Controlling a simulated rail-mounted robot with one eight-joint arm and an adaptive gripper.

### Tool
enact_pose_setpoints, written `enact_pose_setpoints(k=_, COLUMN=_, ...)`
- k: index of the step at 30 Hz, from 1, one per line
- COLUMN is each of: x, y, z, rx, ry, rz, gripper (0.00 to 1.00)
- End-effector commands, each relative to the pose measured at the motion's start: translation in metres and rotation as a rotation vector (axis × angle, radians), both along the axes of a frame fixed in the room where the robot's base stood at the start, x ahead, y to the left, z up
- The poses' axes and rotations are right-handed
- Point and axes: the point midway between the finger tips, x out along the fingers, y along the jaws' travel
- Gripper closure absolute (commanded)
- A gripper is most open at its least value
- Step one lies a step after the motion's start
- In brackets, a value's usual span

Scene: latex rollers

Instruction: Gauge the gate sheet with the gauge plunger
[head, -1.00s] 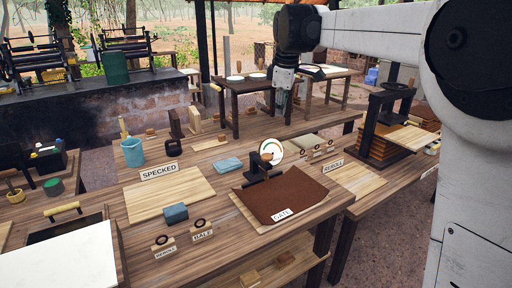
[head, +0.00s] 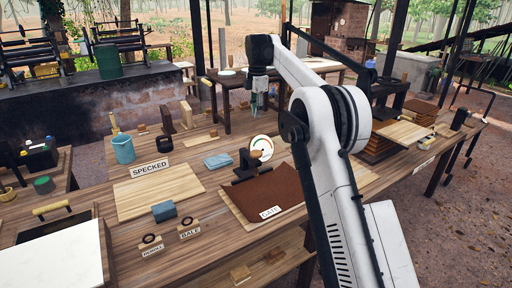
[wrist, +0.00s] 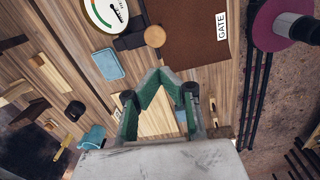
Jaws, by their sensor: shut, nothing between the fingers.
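The gate sheet (head: 275,190) is a brown sheet lying on a pale board on the bench, with a white GATE label at its front edge. It also shows at the top of the wrist view (wrist: 190,45). A dark gauge stand (head: 243,166) with a white dial (head: 262,146) stands at its back-left edge. The gauge plunger has a round wooden knob (wrist: 155,36), up over the sheet's edge. My gripper (head: 254,106) is in the air beyond the gauge, apart from it. Its green fingers (wrist: 160,74) are shut and empty.
The SPECKED board (head: 158,193), a blue block (head: 164,211) and a blue pail (head: 123,150) are farther left. A dark press (head: 385,105) stands at right.

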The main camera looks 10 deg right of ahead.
Motion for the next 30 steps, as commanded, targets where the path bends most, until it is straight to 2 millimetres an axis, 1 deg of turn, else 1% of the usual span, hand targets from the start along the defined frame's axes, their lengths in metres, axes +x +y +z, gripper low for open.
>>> enact_pose_setpoints(k=1, x=0.005, y=0.000, z=-0.006, rx=-0.001, ry=0.008, rz=0.025, gripper=1.00)
enact_pose_setpoints(k=6, x=0.015, y=0.000, z=-0.022, rx=-0.002, ry=0.031, rz=0.095, gripper=1.00)
enact_pose_setpoints(k=12, x=0.018, y=0.000, z=-0.029, rx=-0.003, ry=0.041, rz=0.129, gripper=1.00)
enact_pose_setpoints(k=23, x=0.018, y=0.000, z=-0.031, rx=-0.002, ry=0.043, rz=0.130, gripper=1.00)
enact_pose_setpoints(k=26, x=0.018, y=0.000, z=-0.035, rx=-0.002, ry=0.043, rz=0.130, gripper=1.00)
enact_pose_setpoints(k=30, x=0.018, y=0.000, z=-0.050, rx=-0.002, ry=0.042, rz=0.130, gripper=1.00)
